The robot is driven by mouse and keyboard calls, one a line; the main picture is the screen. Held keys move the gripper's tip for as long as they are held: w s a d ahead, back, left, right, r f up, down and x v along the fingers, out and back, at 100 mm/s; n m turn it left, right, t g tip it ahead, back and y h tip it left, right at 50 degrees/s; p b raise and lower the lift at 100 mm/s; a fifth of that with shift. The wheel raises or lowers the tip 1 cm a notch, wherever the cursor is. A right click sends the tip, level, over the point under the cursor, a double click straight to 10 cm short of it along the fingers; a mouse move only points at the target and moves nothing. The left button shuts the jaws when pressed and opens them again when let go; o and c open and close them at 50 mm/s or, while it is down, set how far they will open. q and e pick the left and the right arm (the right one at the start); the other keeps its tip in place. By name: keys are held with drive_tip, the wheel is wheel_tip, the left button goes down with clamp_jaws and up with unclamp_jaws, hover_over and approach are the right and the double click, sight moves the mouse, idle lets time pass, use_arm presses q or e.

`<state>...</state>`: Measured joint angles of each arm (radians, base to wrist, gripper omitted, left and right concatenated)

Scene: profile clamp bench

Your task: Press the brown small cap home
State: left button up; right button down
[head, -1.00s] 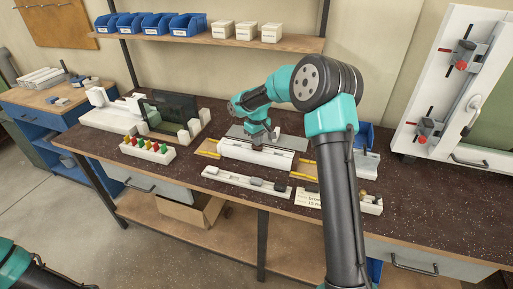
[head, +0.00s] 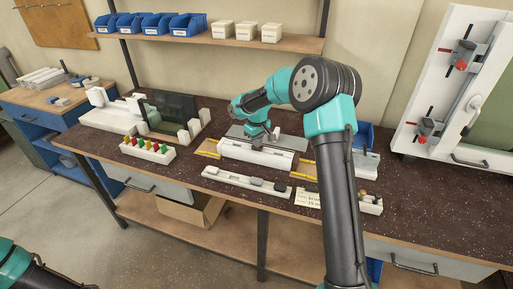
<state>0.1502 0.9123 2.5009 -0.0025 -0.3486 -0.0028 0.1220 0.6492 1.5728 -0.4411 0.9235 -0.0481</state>
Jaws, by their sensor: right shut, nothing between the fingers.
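My right gripper (head: 257,144) is shut and empty. It points down at the white profile block (head: 240,152) in the middle of the bench, at or just above its top; I cannot tell whether it touches. I cannot make out the brown small cap there; it is too small or hidden by the gripper. A small light knob (head: 277,132) stands just right of the gripper. My left gripper is out of view; only part of my left arm shows at the bottom left corner.
In front lies a white tray (head: 225,180) with grey pieces. To the left are a white rack (head: 134,150) of coloured pegs and a dark upright panel (head: 166,112). The dark bench top is clear at the front right.

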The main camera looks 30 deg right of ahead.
idle(0.3)
drive_tip(key=shift+r, duration=3.5)
